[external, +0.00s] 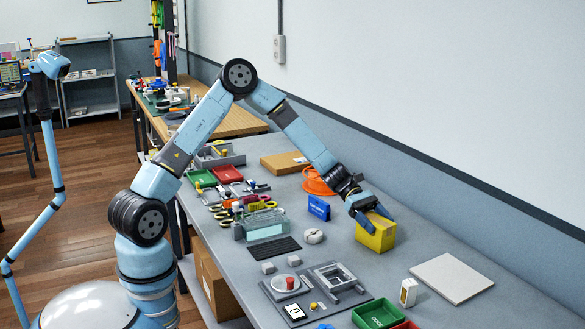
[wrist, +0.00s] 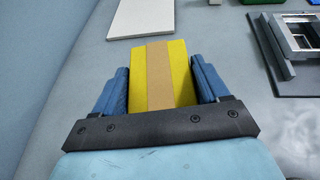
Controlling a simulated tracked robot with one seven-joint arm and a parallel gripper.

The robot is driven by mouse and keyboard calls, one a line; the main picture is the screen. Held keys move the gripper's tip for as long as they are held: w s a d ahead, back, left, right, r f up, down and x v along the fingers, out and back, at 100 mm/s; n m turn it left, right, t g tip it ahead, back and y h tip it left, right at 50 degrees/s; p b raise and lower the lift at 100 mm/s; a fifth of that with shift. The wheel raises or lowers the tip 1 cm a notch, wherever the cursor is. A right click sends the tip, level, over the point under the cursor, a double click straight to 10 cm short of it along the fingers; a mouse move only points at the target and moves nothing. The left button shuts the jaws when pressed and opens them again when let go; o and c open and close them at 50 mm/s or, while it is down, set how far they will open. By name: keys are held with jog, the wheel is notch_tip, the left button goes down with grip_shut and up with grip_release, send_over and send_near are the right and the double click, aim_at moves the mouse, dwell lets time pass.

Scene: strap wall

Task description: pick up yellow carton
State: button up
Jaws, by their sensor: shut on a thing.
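The yellow carton (external: 374,238) is a box with a tan strip along its top, on the right part of the grey table in the external view. In the wrist view the yellow carton (wrist: 178,72) sits between the two blue fingers. My gripper (external: 368,215) reaches down over the carton from above and is shut on it, one finger on each side. It also shows in the wrist view (wrist: 160,90). I cannot tell whether the carton's underside touches the table.
A blue box (external: 319,208) and a white round object (external: 313,236) lie left of the carton. A white flat panel (external: 452,278) and a small white box (external: 408,292) lie to its right. A grey fixture (external: 335,279) and a green bin (external: 378,313) are nearer. The wall runs behind.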

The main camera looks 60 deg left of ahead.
jog(key=c, duration=0.6)
jog(key=shift+c, duration=0.2)
jog(key=shift+r, duration=0.15)
